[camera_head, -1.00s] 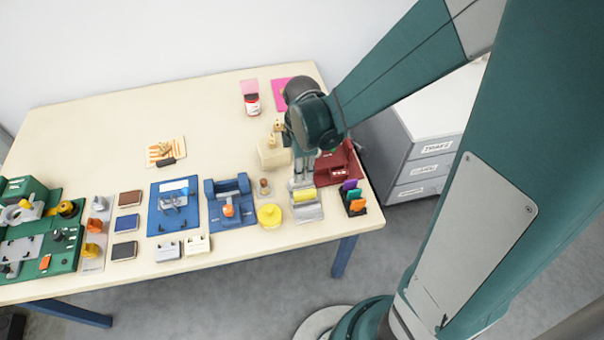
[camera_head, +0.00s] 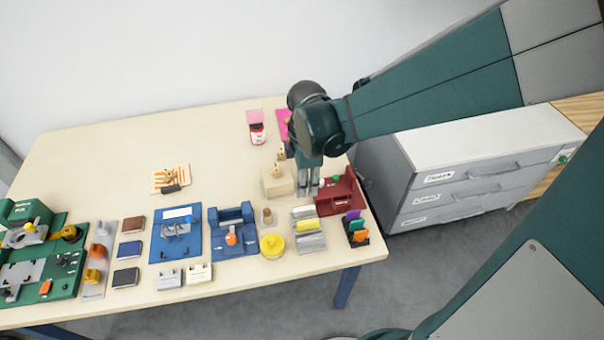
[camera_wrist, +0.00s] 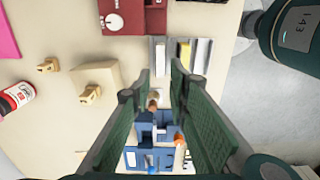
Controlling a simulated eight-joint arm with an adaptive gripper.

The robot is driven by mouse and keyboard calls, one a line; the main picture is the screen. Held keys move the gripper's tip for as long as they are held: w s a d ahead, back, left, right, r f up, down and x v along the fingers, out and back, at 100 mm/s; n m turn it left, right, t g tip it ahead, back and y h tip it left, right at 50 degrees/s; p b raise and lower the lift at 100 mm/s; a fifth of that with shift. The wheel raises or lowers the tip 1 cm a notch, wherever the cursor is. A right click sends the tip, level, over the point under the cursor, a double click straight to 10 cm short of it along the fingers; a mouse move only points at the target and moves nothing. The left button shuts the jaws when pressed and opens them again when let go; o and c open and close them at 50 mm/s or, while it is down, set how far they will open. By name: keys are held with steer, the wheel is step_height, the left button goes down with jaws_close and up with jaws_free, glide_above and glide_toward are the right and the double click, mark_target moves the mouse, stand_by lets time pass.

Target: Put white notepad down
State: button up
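My gripper (camera_head: 308,188) hangs above the right part of the table, just behind a grey slotted holder (camera_head: 311,241). In the wrist view my gripper (camera_wrist: 160,72) has its two green-padded fingers apart, with a clear gap and nothing visible between them. The holder shows beyond the fingertips in the wrist view, with a yellow piece (camera_wrist: 184,51) in its middle and a pale strip (camera_wrist: 203,52) at its right. I cannot tell whether a pale strip there is the white notepad; no other white notepad is clearly visible.
A beige block (camera_head: 278,182) stands left of my gripper and a dark red fixture (camera_head: 340,197) right of it. A yellow round piece (camera_head: 272,246) and a rack of coloured tabs (camera_head: 355,228) flank the holder. The table's back left is clear.

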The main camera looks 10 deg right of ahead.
steer(key=shift+r, duration=0.1)
stand_by(0.5)
steer(key=s+d+r+m+t, duration=0.3)
steer(key=s+d+r+m, duration=0.1)
steer(key=r+m, duration=0.3)
steer(key=s+d+r+m+t, duration=0.4)
steer(key=s+r+m, duration=0.3)
steer(key=m, duration=0.4)
steer(key=shift+r, duration=0.8)
steer(key=shift+f, duration=0.1)
steer(key=shift+f+b, duration=0.95)
steer(key=shift+b, duration=0.1)
stand_by(0.3)
